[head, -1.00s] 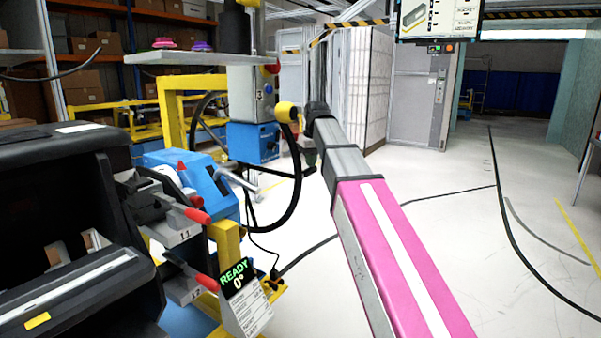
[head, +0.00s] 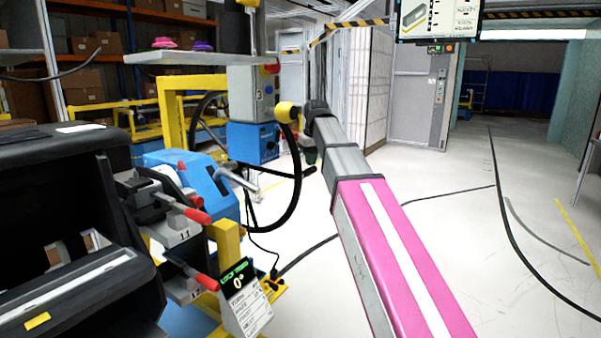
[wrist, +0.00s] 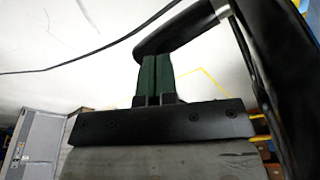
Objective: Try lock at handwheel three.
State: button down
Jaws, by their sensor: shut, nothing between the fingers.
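The handwheel (head: 297,190) is a black ring on the blue box (head: 253,141) under a grey box marked 3. Its black crank handle sticks out to the right of the rim. In the wrist view the handle (wrist: 185,28) crosses above my fingertips and the thick rim (wrist: 268,75) runs down the right side. My gripper (wrist: 153,58) is shut, its dark green fingers together and empty. The fingertips are right by the handle; I cannot tell if they touch it. In the head view my gripper (head: 310,156) is small beside the rim.
A display card (head: 241,293) shows green text, too small to read surely, and 0°. Red-tipped clamps (head: 197,215) and a black open case (head: 70,220) stand at left. A grey shelf (head: 185,57) is above. Floor at right is clear except for cables (head: 505,220).

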notch_tip(320, 180, up, 7)
dwell(0.8)
